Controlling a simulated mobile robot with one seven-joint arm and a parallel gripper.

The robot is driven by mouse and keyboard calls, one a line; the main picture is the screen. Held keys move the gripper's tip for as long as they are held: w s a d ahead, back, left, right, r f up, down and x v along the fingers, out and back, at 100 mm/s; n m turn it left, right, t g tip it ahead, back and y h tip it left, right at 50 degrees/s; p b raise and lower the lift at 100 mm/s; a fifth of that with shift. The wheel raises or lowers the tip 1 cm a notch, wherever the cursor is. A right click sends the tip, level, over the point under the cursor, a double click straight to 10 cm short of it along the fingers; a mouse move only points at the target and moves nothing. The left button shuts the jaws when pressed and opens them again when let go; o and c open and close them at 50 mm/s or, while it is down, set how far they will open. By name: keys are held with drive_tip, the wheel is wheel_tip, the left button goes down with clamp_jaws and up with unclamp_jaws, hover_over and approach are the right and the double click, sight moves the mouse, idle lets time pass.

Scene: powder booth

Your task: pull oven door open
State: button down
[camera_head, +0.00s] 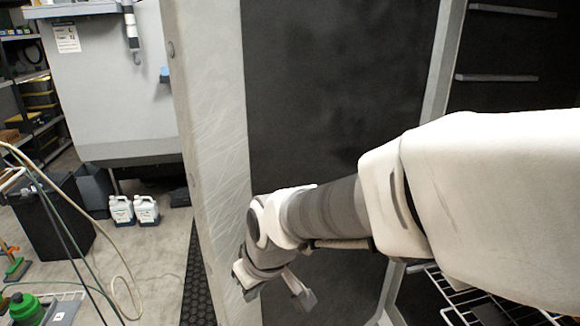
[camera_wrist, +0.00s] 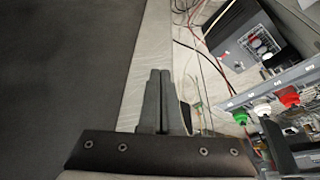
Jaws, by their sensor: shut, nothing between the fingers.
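The oven door shows in the head view as a tall pale, scratched edge strip (camera_head: 212,110) beside a large dark panel (camera_head: 340,80). The oven interior (camera_head: 510,50) is dark and exposed to the right, so the door stands at least partly open. My gripper (camera_head: 275,292) is low at the pale strip, in front of the dark panel. In the wrist view its two fingers (camera_wrist: 160,78) are together with nothing between them, over the pale strip (camera_wrist: 148,50). I cannot tell whether they touch the door. No handle is visible.
Shelf rails (camera_head: 497,78) line the oven interior, with a wire rack (camera_head: 480,300) low at the right. Left of the door are white jugs (camera_head: 134,210), a black bin (camera_head: 50,215), loose hoses (camera_head: 115,285) and a green bottle (camera_head: 27,308). Some concrete floor (camera_head: 155,255) is clear.

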drive_tip(key=shift+w+a+f+p, duration=0.2)
drive_tip(key=shift+w+a+f, duration=0.2)
drive_tip(key=shift+w+a, duration=0.45)
drive_tip(key=shift+w+a+f+p, duration=0.2)
drive_tip(key=shift+w+a+f, duration=0.15)
drive_tip(key=shift+w+a, duration=0.45)
drive_tip(key=shift+d, duration=0.1)
